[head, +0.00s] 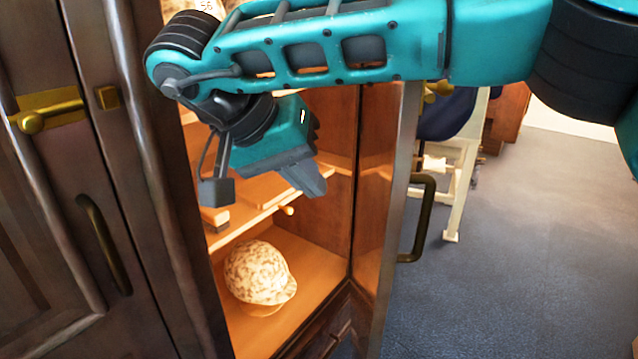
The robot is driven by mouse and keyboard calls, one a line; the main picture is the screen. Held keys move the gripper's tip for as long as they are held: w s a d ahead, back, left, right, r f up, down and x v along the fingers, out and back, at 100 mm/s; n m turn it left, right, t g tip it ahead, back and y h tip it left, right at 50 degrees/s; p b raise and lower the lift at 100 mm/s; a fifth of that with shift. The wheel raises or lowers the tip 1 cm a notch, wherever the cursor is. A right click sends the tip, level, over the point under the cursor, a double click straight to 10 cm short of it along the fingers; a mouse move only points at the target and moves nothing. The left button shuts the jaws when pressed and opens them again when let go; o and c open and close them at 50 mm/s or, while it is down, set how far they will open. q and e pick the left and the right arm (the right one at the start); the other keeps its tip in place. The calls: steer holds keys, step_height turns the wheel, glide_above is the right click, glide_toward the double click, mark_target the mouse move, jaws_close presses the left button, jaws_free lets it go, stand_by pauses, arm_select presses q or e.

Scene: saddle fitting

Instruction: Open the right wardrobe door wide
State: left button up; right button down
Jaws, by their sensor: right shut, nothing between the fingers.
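The right wardrobe door (399,215) stands open and shows nearly edge-on. Its dark bar handle (426,220) sticks out on the side facing away from the opening. My right arm reaches in from the upper right, across the top of the door, which hides the door's upper part. My right gripper (316,186) is shut and empty. It points down and right in front of the lit opening, on the inner side of the door and clear of the handle. In the picture a gap shows between its fingertips and the door. My left gripper is not in view.
The left wardrobe door (60,215) is closed, with a brass latch (48,112) and a dark handle (103,243). Inside the wardrobe are a shelf (255,212) and a speckled cap (258,272). A cream-legged stand (455,195) is beyond the open door. Carpet at the right is clear.

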mark_target(379, 226)
arm_select(q)
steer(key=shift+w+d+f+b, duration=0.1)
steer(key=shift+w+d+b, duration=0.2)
steer(key=shift+b, duration=0.2)
arm_select(e)
steer(key=shift+w+d+f, duration=0.4)
steer(key=shift+d+f, duration=0.6)
steer(key=shift+d, duration=0.3)
steer(key=shift+w+d+f, duration=0.45)
steer(key=shift+d+f, duration=0.6)
steer(key=shift+d, duration=0.2)
steer(key=shift+w+d+f, duration=0.4)
steer(key=shift+d+f, duration=0.6)
steer(key=shift+d, duration=0.3)
